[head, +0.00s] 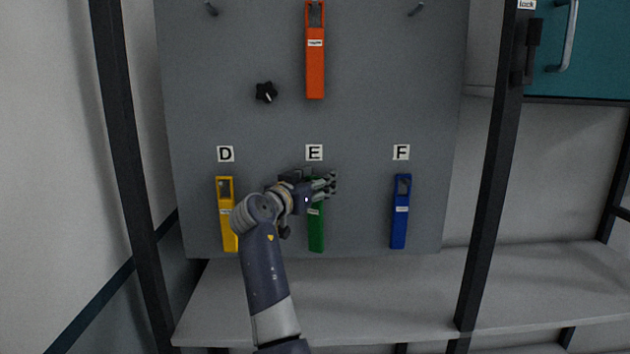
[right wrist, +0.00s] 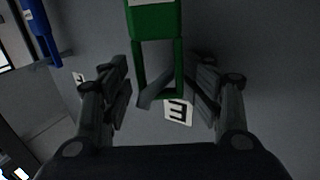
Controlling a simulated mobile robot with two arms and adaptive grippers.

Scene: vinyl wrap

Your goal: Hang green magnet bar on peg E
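The green magnet bar (head: 316,234) hangs upright below the label E (head: 314,152) on the grey board, with its upper part hidden behind my right gripper (head: 326,185) in the head view. In the right wrist view the bar (right wrist: 153,18) appears upside down. A grey peg (right wrist: 156,92) shows inside its open frame end, near the E label (right wrist: 178,111). My right gripper (right wrist: 162,85) is open, one finger on each side of that frame, with no clear grip on it. My left gripper is not in view.
A yellow bar (head: 228,240) hangs under D and a blue bar (head: 399,230) under F. An orange bar (head: 315,75) hangs above E, with a black knob (head: 266,92) to its left. Dark posts flank the board (head: 370,130). A shelf (head: 380,310) lies below.

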